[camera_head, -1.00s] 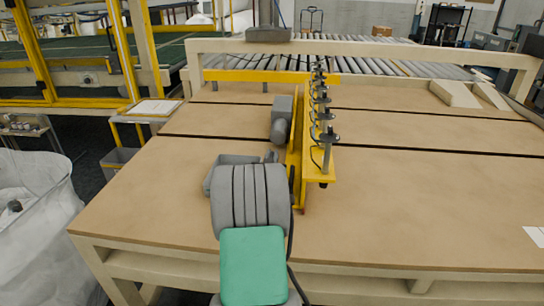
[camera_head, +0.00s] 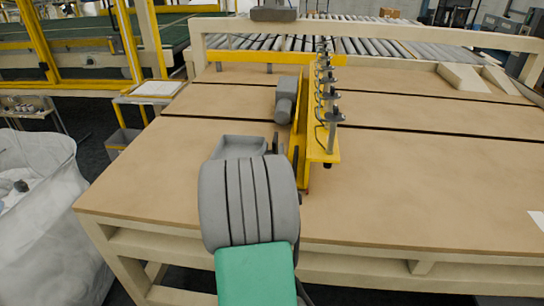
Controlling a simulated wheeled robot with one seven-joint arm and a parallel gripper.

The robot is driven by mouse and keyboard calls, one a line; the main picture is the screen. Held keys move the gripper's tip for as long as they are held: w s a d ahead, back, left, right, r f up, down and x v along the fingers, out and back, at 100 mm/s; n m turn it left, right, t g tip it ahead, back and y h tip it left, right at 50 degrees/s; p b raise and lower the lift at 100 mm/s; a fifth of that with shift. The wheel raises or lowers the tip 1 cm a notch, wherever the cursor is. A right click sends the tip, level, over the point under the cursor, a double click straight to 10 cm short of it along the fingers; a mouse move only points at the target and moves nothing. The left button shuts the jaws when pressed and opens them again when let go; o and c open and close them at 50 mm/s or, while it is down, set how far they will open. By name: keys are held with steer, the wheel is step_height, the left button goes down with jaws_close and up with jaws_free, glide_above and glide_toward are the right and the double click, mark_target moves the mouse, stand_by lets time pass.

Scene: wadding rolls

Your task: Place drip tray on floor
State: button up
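A grey, shallow, open tray (camera_head: 240,142), which looks like the drip tray, is on or just above the brown tabletop, left of the yellow beam. Its near side is hidden behind my grey ribbed arm link. My gripper (camera_head: 275,143) is mostly hidden by that link; only small dark parts show at the tray's right end. I cannot tell whether its fingers are open or touch the tray.
The large brown table (camera_head: 430,190) has dark slots across it. A yellow beam (camera_head: 319,145) with several upright clamps stands right of the tray. A translucent bag (camera_head: 45,220) stands on the floor at left. Some dark floor (camera_head: 95,155) shows between bag and table.

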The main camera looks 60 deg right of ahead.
mark_target(276, 135)
steer(key=v, duration=0.3)
steer(key=shift+o, duration=0.5)
steer(key=shift+f+b, duration=0.15)
steer(key=shift+b, duration=0.3)
steer(key=x, duration=1.2)
steer(key=shift+b, duration=0.3)
jaws_close()
